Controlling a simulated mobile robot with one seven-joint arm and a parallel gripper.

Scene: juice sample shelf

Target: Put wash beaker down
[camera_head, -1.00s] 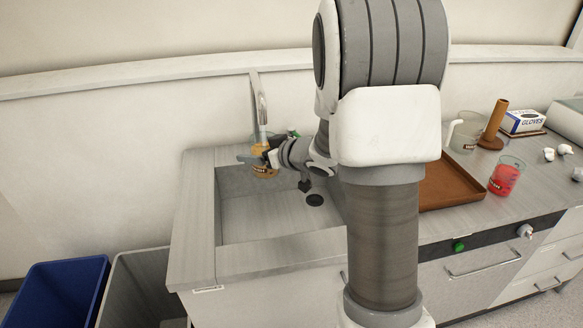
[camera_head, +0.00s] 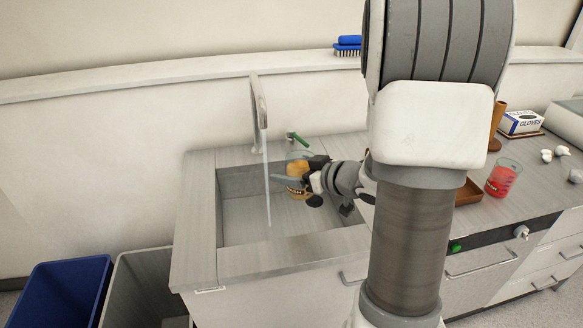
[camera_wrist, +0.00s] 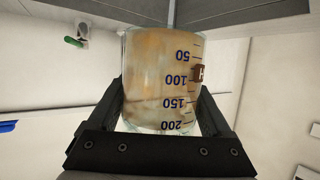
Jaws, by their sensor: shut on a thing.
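The wash beaker is a clear glass beaker with blue graduation marks and cloudy brownish-orange contents. It fills the middle of the wrist view (camera_wrist: 160,75) and shows in the head view (camera_head: 298,168) over the right side of the sink. My gripper (camera_head: 304,180) is shut on it, one finger on each side of the glass in the wrist view (camera_wrist: 160,115). The beaker appears to be held above the sink floor, right of the running water. The sink (camera_head: 240,215) is a grey basin set in the counter.
The faucet (camera_head: 259,105) pours a stream left of the beaker. A green handle (camera_head: 299,138) is behind it. A beaker of red liquid (camera_head: 502,178), a brown tray (camera_head: 467,192) and a glove box (camera_head: 521,122) stand on the right counter. A blue bin (camera_head: 65,290) is at lower left.

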